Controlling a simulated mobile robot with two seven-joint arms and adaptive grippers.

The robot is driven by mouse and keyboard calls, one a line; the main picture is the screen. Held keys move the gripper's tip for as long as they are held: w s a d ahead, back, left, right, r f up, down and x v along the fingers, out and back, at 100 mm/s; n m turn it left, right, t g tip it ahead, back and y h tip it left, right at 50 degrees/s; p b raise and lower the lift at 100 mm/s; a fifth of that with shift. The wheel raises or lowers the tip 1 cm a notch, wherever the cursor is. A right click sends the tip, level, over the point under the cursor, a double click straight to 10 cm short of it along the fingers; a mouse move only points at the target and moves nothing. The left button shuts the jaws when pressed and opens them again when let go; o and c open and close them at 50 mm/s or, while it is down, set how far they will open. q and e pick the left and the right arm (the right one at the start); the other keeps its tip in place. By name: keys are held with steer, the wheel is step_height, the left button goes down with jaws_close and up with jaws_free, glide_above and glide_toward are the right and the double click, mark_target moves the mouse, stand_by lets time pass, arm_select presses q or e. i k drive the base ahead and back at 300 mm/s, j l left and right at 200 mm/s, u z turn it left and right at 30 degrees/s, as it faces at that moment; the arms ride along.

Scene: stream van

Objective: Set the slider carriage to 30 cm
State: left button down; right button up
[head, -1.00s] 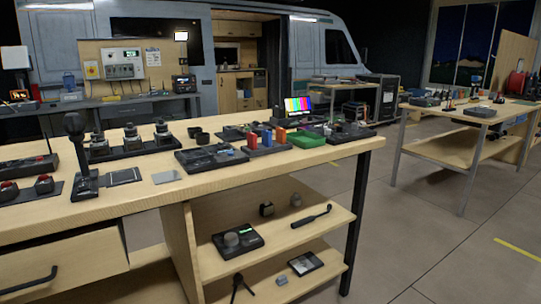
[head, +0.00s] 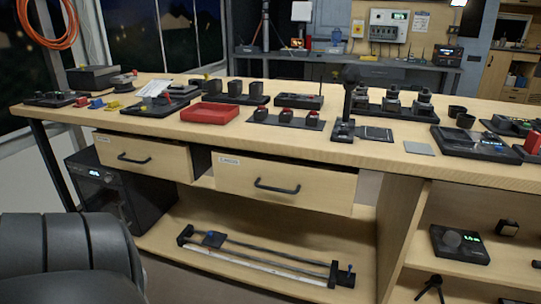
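The slider (head: 275,248) lies on the lower shelf under the bench, below the drawers. It has two long dark rails between black end blocks, and a pale strip runs along its front. The small dark carriage (head: 214,239) sits near the left end of the rails. The right end block (head: 342,275) has a small blue part. Scale marks are too small to read. Neither of my grippers is in view.
Two drawers (head: 285,185) above the slider stand slightly pulled out. A black cabinet (head: 105,190) is to the left of the shelf, and an upright panel (head: 400,225) is to its right. The bench top (head: 370,153) carries many devices. The shelf around the slider is clear.

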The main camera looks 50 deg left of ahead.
mark_target(215, 239)
steer(key=u, duration=2.05)
steer(key=j+z, duration=0.35)
steer(key=j, duration=0.25)
steer(key=k+j+z, duration=0.15)
steer(key=j+z, duration=0.25)
steer(key=j, duration=0.15)
